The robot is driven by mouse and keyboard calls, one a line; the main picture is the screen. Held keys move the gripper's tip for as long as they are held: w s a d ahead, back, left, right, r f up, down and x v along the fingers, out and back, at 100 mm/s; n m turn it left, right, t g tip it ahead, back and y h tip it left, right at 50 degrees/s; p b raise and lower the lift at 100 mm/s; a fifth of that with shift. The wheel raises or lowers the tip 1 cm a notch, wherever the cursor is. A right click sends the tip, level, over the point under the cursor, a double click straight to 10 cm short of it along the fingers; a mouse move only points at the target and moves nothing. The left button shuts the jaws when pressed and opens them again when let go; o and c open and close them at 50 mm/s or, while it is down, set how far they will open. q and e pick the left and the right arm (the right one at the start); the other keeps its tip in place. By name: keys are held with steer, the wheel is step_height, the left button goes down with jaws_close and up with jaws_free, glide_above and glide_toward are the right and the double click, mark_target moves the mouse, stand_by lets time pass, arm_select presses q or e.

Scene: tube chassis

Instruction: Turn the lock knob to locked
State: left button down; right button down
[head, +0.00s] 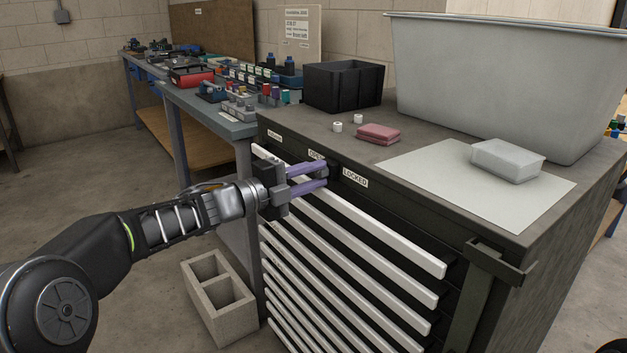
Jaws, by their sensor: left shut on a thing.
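The dark tool cabinet (400,210) has a stack of drawers with long white handles. On its top front band are an "OPEN" label (316,155), partly covered, and a "LOCKED" label (355,178). My left gripper (326,174) reaches in from the left with its two purple fingers pointing at the band between these labels. It is shut on the lock knob, which is mostly hidden by the fingertips. I cannot tell which way the knob points. My right gripper is not in view.
A workbench (215,122) stands behind. A concrete block (220,295) is on the floor.

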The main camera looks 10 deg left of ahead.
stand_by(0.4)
arm_select(q)
steer(key=c, duration=1.2)
jaws_free()
steer(key=shift+c, duration=0.2)
steer(key=shift+o, duration=0.4)
steer(key=shift+f, duration=0.1)
steer(key=shift+f, duration=0.1)
